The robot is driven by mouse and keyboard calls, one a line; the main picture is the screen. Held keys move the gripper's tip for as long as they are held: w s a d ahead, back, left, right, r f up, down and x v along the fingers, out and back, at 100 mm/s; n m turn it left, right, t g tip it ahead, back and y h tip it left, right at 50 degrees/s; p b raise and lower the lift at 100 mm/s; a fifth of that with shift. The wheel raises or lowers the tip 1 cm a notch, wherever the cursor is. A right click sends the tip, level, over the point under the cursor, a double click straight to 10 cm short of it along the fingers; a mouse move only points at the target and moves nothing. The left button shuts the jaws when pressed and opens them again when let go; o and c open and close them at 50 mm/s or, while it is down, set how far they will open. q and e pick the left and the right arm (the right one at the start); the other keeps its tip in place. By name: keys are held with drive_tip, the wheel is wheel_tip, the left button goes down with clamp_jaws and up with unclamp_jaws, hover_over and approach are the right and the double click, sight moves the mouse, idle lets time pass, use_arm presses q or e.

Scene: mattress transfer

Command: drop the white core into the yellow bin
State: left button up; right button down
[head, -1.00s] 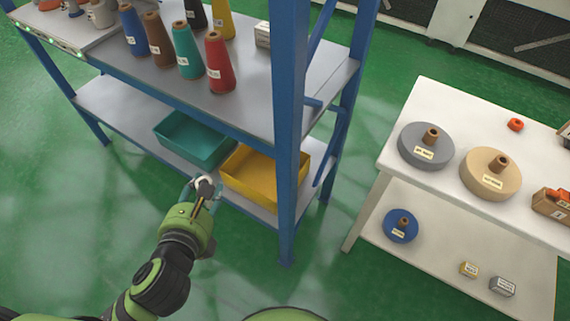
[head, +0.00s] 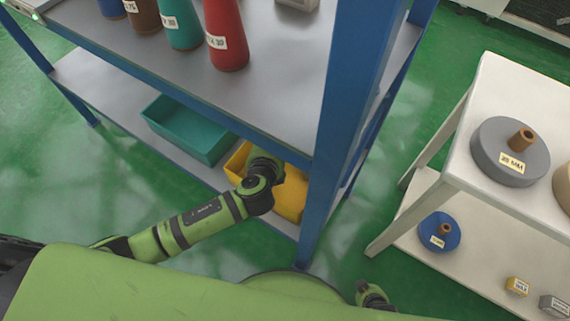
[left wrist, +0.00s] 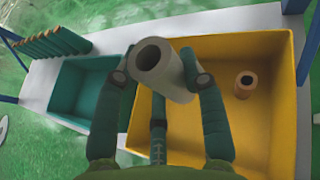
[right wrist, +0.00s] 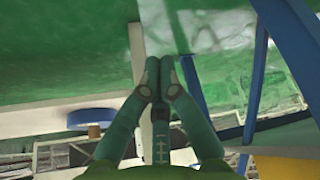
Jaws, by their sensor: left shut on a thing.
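The white core (left wrist: 160,68) is a hollow tube in the left wrist view. My left gripper (left wrist: 163,82) is shut on it, with one teal finger on each side. The core is held above the yellow bin (left wrist: 281,125), near its left wall beside the teal bin. In the head view my left arm reaches under the upper shelf to the yellow bin (head: 238,159). The core and left fingers are hidden there. My right gripper (right wrist: 160,85) is shut and empty, its fingertips together over green floor.
A brown core (left wrist: 246,84) stands inside the yellow bin. The teal bin (head: 190,128) sits to its left on the lower shelf. A blue post (head: 340,130) stands at the right corner. A white table (head: 500,75) with spools is further right.

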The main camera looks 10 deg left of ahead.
use_arm(q)
drive_tip(key=f+b, duration=0.1)
drive_tip(key=b, duration=0.1)
drive_tip(key=f+b, duration=0.2)
drive_tip(key=shift+s+f, duration=0.2)
drive_tip(key=shift+f, duration=0.05)
drive_tip(key=shift+f+b, duration=0.7)
drive_tip(key=shift+b, duration=0.25)
drive_tip(key=shift+f+b, duration=0.4)
drive_tip(key=shift+b, duration=0.05)
use_arm(e)
drive_tip(key=shift+s+a+r+m+g, duration=0.15)
drive_tip(key=shift+a+r+g, duration=0.25)
drive_tip(key=shift+g, duration=0.2)
drive_tip(key=shift+s+a+r+m+g, duration=0.15)
drive_tip(key=shift+a+r+g, duration=0.1)
drive_tip(key=shift+a+g, duration=0.3)
drive_tip(key=shift+w, duration=0.1)
use_arm(q)
drive_tip(key=o, duration=1.2)
drive_tip(key=v, duration=1.2)
